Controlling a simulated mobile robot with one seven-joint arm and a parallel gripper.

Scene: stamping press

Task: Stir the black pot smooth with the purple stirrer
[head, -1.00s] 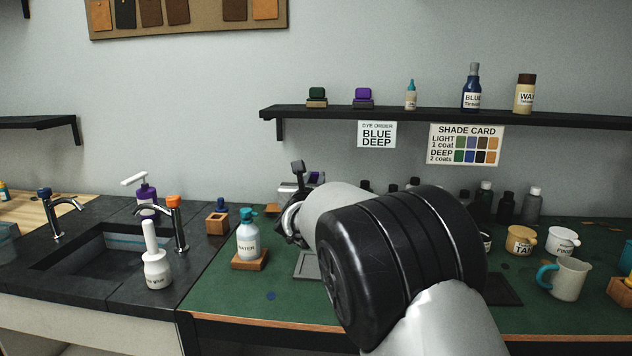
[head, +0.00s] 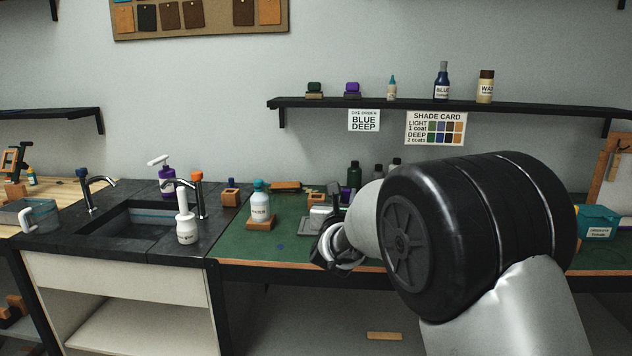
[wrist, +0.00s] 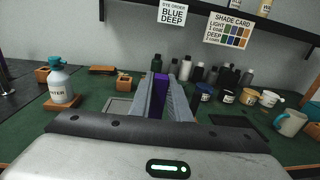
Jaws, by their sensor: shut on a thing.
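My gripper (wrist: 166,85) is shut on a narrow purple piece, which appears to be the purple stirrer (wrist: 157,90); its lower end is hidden. In the head view my gripper (head: 328,246) shows near the bench's front edge, with its fingers hard to make out. In the wrist view a small pot with a dark lid (wrist: 228,96) stands right of the fingers, among several small pots. It may be the black pot, but its label is too small to read. My arm hides these pots in the head view.
A water bottle (head: 260,205) stands on a wooden block left of my gripper. A white mug (wrist: 290,122) is at the right. Dark bottles (wrist: 225,75) line the back. A sink (head: 135,222) is at the left.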

